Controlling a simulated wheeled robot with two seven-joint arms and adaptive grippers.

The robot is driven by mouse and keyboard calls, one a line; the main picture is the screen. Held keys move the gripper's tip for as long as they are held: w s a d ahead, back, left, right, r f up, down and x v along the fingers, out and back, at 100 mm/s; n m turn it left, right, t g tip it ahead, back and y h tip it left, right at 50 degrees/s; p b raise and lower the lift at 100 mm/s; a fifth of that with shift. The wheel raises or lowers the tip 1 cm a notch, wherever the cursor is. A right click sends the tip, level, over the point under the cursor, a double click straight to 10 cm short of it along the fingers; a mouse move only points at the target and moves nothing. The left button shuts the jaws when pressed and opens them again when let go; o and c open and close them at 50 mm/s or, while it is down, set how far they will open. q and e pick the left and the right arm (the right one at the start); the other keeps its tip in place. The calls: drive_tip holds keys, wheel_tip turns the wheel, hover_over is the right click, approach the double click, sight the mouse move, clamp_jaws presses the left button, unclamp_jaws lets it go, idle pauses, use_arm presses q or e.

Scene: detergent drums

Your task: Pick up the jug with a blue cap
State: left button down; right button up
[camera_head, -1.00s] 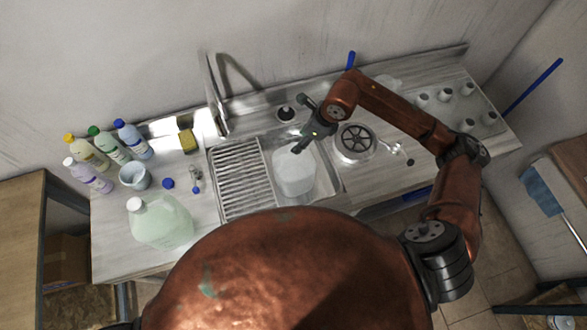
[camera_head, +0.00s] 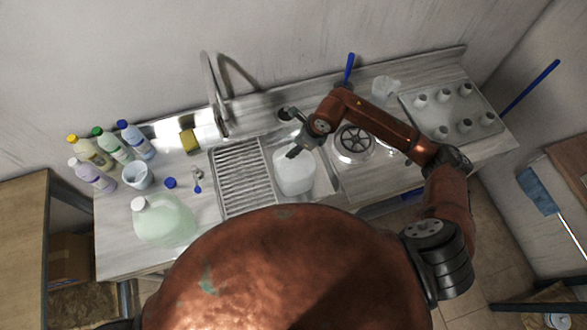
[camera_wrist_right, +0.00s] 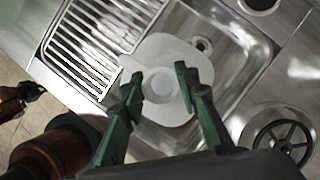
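A translucent whitish jug (camera_head: 295,180) stands in the sink basin. In the right wrist view the jug (camera_wrist_right: 170,52) shows from above, its round pale neck between my fingers; no blue cap shows on it. My right gripper (camera_head: 293,153) is over the jug's far side in the head view. In the wrist view my right gripper (camera_wrist_right: 157,86) is open, its green-and-dark fingers apart on both sides of the neck. I cannot tell how far above it they are. A loose blue cap (camera_head: 170,183) lies on the left counter. My left gripper is not identifiable.
A green-filled jug (camera_head: 165,222) with a white cap, a small tub (camera_head: 137,176) and several bottles (camera_head: 115,150) stand left. A faucet (camera_head: 212,90) rises behind the sink. A ribbed drainboard (camera_head: 243,178) adjoins the basin. A tray (camera_head: 480,112) with white cups is right.

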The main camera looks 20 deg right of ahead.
clamp_jaws()
drive_tip(key=shift+r, duration=0.1)
idle(0.4)
